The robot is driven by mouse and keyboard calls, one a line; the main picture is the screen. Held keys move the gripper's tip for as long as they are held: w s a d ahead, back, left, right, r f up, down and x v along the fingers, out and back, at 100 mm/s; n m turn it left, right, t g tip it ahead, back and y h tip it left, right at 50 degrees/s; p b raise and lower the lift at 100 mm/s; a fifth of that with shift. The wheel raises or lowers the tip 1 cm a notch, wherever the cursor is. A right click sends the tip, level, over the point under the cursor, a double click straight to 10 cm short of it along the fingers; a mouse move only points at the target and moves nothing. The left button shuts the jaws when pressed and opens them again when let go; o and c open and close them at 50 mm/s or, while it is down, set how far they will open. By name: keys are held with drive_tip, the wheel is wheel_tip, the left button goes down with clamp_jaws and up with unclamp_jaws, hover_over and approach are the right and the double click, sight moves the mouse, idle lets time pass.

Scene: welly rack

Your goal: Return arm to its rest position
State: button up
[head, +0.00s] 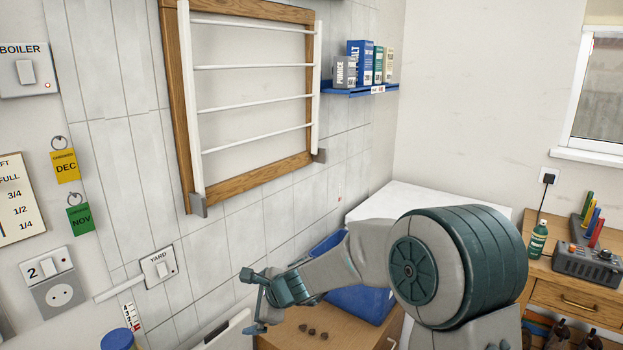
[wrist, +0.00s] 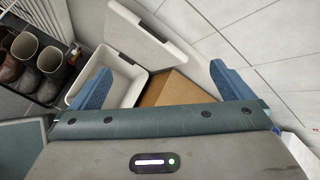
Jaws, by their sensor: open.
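My gripper (head: 254,301) is at the end of my bent arm, left of the arm's large round joint in the head view. It is in front of the tiled wall, beside a wooden surface with a few small dark lumps (head: 313,331). In the wrist view my gripper (wrist: 165,85) shows two blue fingers spread wide apart with nothing between them. Beyond the fingers are a white open bin (wrist: 118,85) and a brown box-like surface (wrist: 180,90). I see no contact with either.
A wooden-framed rack (head: 170,90) and a blue shelf (head: 358,90) with boxes are on the walls. A blue container (head: 352,303) is partly behind my arm. A wooden desk (head: 560,292) stands right. Boots (wrist: 22,50) sit on a rack at left in the wrist view.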

drive_tip(key=s+d+r+n+g+h, duration=0.1)
drive_tip(key=s+d+r+n+h, duration=0.2)
drive_tip(key=s+d+n, duration=0.5)
drive_tip(key=s+d+r+n+g+h, duration=0.1)
drive_tip(key=s+d+r+n+h, duration=0.3)
drive_tip(key=s+d, duration=1.5)
drive_tip(key=d+n, duration=0.1)
drive_tip(key=n, duration=0.3)
drive_tip(key=shift+s+d+n+h, duration=0.2)
drive_tip(key=shift+d+n+h, duration=0.1)
drive_tip(key=shift+n, duration=0.1)
